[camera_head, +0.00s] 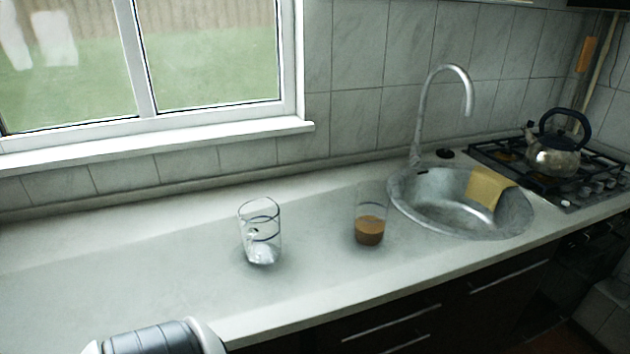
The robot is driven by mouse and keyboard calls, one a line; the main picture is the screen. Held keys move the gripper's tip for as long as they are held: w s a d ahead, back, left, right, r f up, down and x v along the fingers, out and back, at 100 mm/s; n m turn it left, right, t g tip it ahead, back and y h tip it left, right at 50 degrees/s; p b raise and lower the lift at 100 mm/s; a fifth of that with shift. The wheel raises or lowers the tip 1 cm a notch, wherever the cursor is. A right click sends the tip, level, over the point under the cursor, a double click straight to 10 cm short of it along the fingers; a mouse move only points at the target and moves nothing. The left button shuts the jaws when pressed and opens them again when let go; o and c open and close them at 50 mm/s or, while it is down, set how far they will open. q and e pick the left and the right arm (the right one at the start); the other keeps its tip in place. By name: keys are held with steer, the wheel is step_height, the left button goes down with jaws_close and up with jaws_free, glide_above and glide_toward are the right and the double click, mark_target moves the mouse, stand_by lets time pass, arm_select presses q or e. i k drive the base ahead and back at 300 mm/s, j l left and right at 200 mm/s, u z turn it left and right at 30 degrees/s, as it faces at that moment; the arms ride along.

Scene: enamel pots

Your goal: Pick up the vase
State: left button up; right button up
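A clear glass vessel (260,232) with dark rings stands upright on the counter, left of the middle. It is the thing here that looks most like a vase, but I cannot tell for sure. A clear glass (370,230) with brown content in its lower part stands to its right, close to the sink. The two glasses are apart and nothing touches them. Neither of my grippers' fingers show. Only a grey and white part of my own body shows at the bottom left edge.
A round metal sink (460,222) with a tall faucet (421,120) and a yellow cloth (487,187) on its rim is at the right. A kettle (553,157) stands on the gas stove (590,185). The counter (120,245) is clear on the left, below the window.

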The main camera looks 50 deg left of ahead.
mark_target(372, 202)
steer(key=u, duration=1.35)
steer(key=i+l+z, duration=0.4)
steer(key=i+l+u, duration=0.1)
steer(key=l+u, duration=0.2)
steer(key=i+l+u, duration=0.1)
steer(key=l+u, duration=0.55)
steer(key=l, duration=0.15)
